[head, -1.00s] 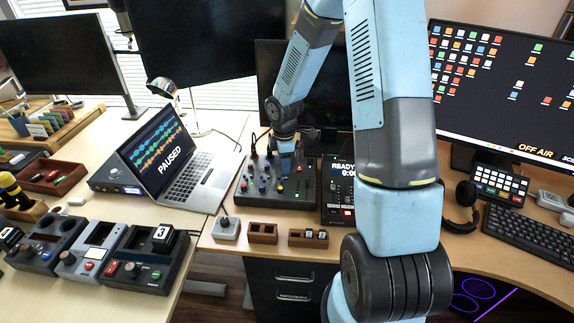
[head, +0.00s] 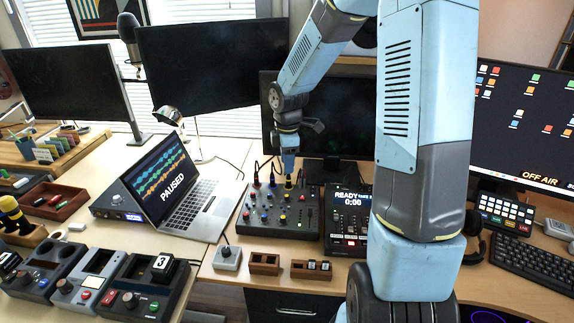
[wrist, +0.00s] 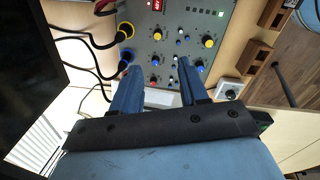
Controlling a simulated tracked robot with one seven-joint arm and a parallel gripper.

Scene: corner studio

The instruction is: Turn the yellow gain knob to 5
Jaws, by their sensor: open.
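The mixer (head: 300,232) is a dark panel of coloured knobs on the desk; it fills the upper middle of the wrist view. The front one also shows in the head view (head: 283,219). I cannot read the labels or tell which is gain. My gripper (wrist: 155,68) is open and empty, with its two blue fingers apart above the panel. In the head view my gripper (head: 289,172) is over the mixer's back edge, near the plugs.
The laptop (head: 170,185) is to the left, the timer device (head: 347,222) to the right. Small wooden trays (head: 264,264) lie in front.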

